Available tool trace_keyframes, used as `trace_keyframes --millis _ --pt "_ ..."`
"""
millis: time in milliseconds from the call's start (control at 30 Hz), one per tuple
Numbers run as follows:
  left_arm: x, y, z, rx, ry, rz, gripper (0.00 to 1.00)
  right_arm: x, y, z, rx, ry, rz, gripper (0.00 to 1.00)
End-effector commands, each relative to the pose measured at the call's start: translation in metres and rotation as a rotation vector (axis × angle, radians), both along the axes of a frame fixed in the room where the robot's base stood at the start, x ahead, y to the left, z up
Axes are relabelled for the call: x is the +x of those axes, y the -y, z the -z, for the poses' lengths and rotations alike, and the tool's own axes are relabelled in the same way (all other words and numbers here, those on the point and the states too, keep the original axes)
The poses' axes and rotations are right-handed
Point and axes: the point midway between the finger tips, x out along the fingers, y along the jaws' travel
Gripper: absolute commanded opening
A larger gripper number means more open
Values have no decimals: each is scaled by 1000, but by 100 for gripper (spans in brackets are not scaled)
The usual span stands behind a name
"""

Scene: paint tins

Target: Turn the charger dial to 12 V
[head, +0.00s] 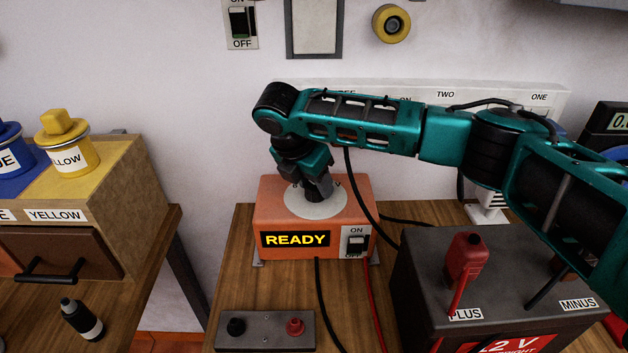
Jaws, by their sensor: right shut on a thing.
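The charger (272,217) is an orange box on the wooden bench, with a lit READY display (295,240) on its front. Its dial has a round white face (322,210) on top. My right gripper (313,190) points down over the middle of this face and is shut on the dial's dark knob. The gripper hides most of the knob and the marks around it, so I cannot read where the dial points. My left gripper is not in view.
A dark battery (425,270) with a red clamp (466,257) at PLUS stands to the right. A grey terminal block (265,330) lies in front of the charger. Cables run beside the charger. A cabinet with paint tins (68,150) stands left, across a gap.

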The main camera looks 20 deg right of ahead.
Motion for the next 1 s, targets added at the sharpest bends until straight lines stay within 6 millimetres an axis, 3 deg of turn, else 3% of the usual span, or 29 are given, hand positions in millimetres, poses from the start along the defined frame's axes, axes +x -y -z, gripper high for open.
trace_keyframes --millis 1000 --pt "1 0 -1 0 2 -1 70 2 0 0 -2 -4 840 15"
